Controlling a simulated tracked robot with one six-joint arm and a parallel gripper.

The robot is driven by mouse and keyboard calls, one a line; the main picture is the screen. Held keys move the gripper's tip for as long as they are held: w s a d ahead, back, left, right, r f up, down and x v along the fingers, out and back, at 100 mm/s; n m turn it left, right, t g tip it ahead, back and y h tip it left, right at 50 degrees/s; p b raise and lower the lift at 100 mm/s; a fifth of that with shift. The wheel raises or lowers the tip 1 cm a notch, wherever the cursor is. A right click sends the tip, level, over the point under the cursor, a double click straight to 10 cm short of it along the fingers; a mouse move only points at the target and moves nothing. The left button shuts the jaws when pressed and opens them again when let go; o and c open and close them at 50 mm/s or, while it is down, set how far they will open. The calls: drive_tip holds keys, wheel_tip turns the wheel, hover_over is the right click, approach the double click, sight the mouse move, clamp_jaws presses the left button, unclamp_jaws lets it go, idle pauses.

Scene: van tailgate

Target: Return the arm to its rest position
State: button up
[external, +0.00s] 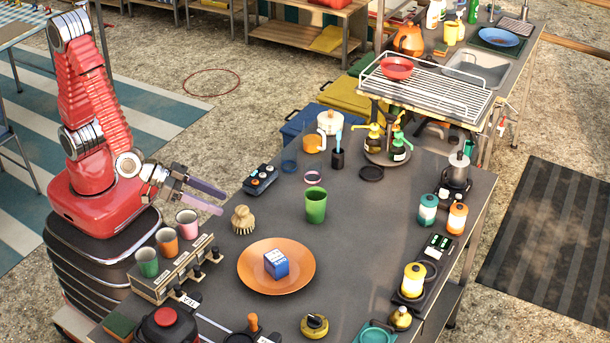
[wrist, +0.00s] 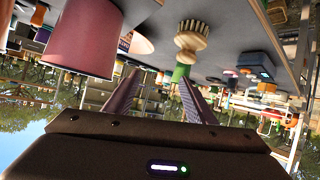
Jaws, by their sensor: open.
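My red arm (external: 85,110) stands at the left edge of the table, folded up with its forearm bent down toward the tabletop. My gripper (external: 222,201) points right, at about the height of the cups, over the table's left edge. Its two fingers are apart with nothing between them. In the wrist view my gripper (wrist: 168,92) also shows open and empty, and the picture is upside down.
The grey table (external: 400,215) holds an orange plate (external: 255,284) with a blue box (external: 276,263), a green cup (external: 316,205), the brush (external: 243,220) and a black remote-like box (external: 260,180).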

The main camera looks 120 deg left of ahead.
drive_tip(key=s+d+r+m+g+h, duration=0.1)
drive_tip(key=s+d+r+m+h, duration=0.5)
drive_tip(key=d+r, duration=0.35)
drive_tip(key=s+a+r+g, duration=0.1)
drive_tip(key=s+a+g, duration=0.1)
drive_tip(key=s, duration=0.6)
drive_tip(key=s+a+r+m+g, duration=0.1)
drive_tip(key=s+a+r+g, duration=0.1)
drive_tip(key=s, duration=0.6)
drive_tip(key=shift+s+a, duration=0.15)
drive_tip(key=shift+a, duration=0.6)
